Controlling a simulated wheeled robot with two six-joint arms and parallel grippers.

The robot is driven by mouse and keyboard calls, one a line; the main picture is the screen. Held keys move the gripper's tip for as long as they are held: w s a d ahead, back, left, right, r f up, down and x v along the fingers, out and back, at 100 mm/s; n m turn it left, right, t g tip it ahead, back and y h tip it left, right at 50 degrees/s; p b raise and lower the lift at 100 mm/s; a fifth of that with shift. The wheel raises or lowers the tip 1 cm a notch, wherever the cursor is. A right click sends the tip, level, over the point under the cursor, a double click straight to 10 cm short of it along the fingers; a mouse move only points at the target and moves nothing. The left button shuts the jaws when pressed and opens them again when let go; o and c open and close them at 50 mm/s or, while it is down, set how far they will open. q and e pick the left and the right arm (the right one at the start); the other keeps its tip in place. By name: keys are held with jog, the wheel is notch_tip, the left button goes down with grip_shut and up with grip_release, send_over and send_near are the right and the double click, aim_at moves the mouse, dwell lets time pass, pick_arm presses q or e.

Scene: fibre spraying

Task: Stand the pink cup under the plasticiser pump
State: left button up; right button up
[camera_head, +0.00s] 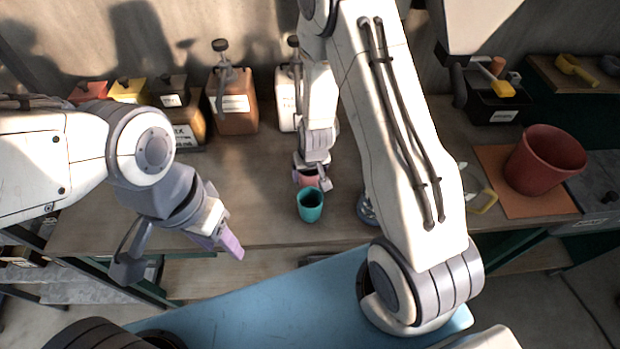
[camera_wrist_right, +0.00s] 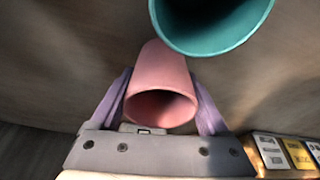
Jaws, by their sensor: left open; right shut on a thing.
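The pink cup (camera_head: 307,179) is on or just above the bench, behind the teal cup (camera_head: 310,207). My right gripper (camera_head: 315,172) is shut on the pink cup. In the right wrist view the pink cup (camera_wrist_right: 160,85) sits between the purple fingers, close to the teal cup (camera_wrist_right: 210,30). My left gripper (camera_head: 226,240) is open and empty at the bench's front edge. A brown pump bottle (camera_head: 234,110) and a pale pump bottle (camera_head: 287,105), partly hidden by my right arm, stand at the back. Their labels are too small to read.
Red, yellow and dark labelled boxes (camera_head: 127,92) stand at the back left. A large red pot (camera_head: 545,160) sits on an orange mat (camera_head: 500,200) at right. A black bin (camera_head: 495,103) is behind it. Bench before the brown bottle is clear.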

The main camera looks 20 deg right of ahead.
jog(key=shift+f, duration=0.65)
jog(key=shift+f, duration=0.2)
jog(key=o, duration=1.2)
jog(key=shift+r, duration=0.1)
